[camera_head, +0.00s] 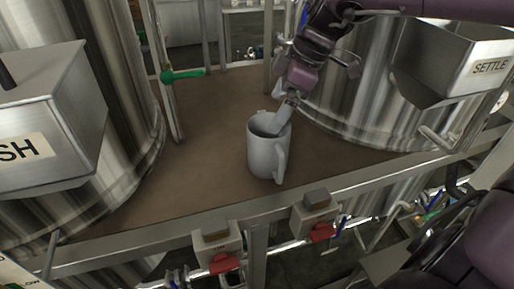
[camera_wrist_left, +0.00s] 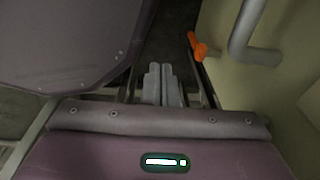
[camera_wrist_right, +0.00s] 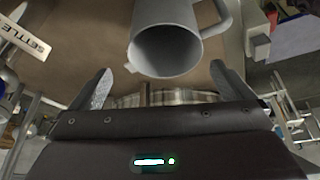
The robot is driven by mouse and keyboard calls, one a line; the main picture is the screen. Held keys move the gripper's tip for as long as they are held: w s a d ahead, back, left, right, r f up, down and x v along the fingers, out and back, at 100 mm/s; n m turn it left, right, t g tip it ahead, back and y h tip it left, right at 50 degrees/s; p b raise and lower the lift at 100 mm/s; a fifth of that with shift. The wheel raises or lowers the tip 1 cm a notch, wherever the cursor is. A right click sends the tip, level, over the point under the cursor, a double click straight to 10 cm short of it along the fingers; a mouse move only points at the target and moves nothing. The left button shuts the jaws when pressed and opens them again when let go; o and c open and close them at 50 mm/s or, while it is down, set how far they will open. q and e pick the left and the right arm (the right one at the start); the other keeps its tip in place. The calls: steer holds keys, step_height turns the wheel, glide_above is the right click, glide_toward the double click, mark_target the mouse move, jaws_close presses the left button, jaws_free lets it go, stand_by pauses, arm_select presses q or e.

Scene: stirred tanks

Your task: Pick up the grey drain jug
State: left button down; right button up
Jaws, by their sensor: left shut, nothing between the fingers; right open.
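The grey drain jug (camera_head: 264,153) stands upright on the brown deck, with its handle towards the right front in the head view. My right gripper (camera_head: 284,118) comes down from the upper right, and a finger overlaps the jug's mouth there. I cannot tell whether it touches the jug. In the right wrist view the jug (camera_wrist_right: 180,40) shows its open mouth, and my right gripper's fingers (camera_wrist_right: 161,68) are spread wide on either side of it, with nothing held. In the left wrist view my left gripper (camera_wrist_left: 164,84) is shut and empty.
Steel tanks flank the deck (camera_head: 205,165). A box marked SETTLE (camera_head: 484,68) is at the right, and another box (camera_head: 40,115) is at the left. A green-handled valve (camera_head: 182,75) stands behind. Red-handled boxes (camera_head: 222,262) line the front rail. An orange handle (camera_wrist_left: 198,48) is near my left gripper.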

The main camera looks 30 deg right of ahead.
mark_target(271, 153)
steer(key=x, duration=0.2)
steer(key=p+x, duration=0.1)
steer(key=x, duration=0.2)
steer(key=s+p+x, duration=0.1)
steer(key=x, duration=0.1)
steer(key=shift+w+f, duration=0.1)
steer(key=shift+f, duration=0.45)
steer(key=c, duration=1)
arm_select(q)
steer(key=shift+s+d+r, duration=0.3)
steer(key=shift+s+r, duration=0.05)
steer(key=shift+r, duration=0.15)
steer(key=shift+s+d+r, duration=0.25)
steer(key=shift+s+r, duration=0.05)
steer(key=shift+r, duration=0.2)
arm_select(e)
steer(key=c, duration=0.3)
